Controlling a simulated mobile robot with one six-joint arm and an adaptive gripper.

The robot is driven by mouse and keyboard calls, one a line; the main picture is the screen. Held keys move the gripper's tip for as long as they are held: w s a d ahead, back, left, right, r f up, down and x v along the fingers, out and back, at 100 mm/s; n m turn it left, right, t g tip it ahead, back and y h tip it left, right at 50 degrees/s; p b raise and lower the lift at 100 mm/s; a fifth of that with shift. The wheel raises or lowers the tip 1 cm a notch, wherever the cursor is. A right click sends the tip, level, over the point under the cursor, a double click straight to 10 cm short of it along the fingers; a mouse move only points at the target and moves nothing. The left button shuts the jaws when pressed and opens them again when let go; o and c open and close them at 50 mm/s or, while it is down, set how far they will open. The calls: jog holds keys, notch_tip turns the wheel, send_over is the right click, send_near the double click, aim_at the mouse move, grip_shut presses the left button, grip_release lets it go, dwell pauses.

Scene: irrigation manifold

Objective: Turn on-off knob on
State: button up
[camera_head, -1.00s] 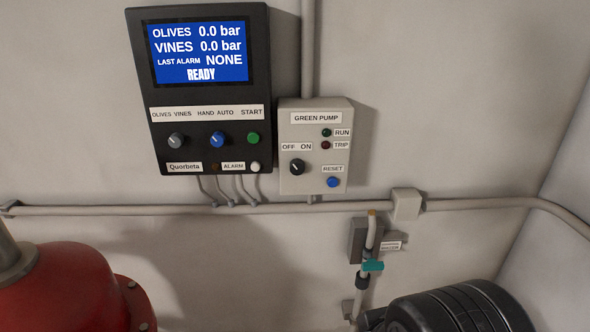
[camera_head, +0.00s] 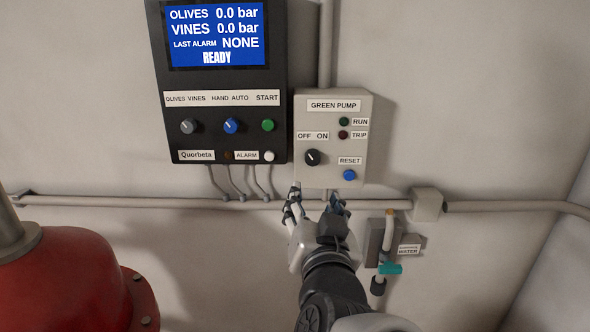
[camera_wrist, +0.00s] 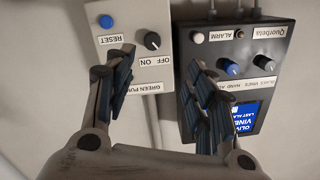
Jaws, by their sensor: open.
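The black on-off knob (camera_head: 312,158) is on the light grey GREEN PUMP box (camera_head: 334,178), under the OFF and ON labels. Its white pointer line slants up to the left, toward OFF. The knob (camera_wrist: 152,41) also shows in the wrist view, which is upside down, between my spread fingers and beyond them. My gripper (camera_head: 319,194) is open and empty. In the head view its fingertips appear just below the box's lower edge. In the wrist view the fingers (camera_wrist: 166,88) are apart from the knob.
A black control panel (camera_head: 222,82) with a READY screen and other knobs is left of the box. The blue RESET button (camera_head: 349,175) is right of and below the knob. A horizontal pipe (camera_head: 130,201) runs below. A red tank (camera_head: 65,275) stands lower left.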

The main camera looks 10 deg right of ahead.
jog(key=h, duration=0.1)
jog(key=p, duration=1)
send_near(313, 158)
jog(key=shift+m, duration=0.3)
jog(key=w+p, duration=0.1)
jog(key=w, duration=0.1)
jog(key=w+d, duration=0.1)
jog(key=w, duration=0.2)
jog(key=w+p, duration=0.1)
jog(key=w, duration=0.2)
jog(key=shift+w+d+f+p, duration=0.15)
jog(key=shift+w+d+p, duration=0.1)
jog(key=shift+p, duration=0.1)
jog(key=c, duration=1.1)
jog(key=shift+o, duration=0.2)
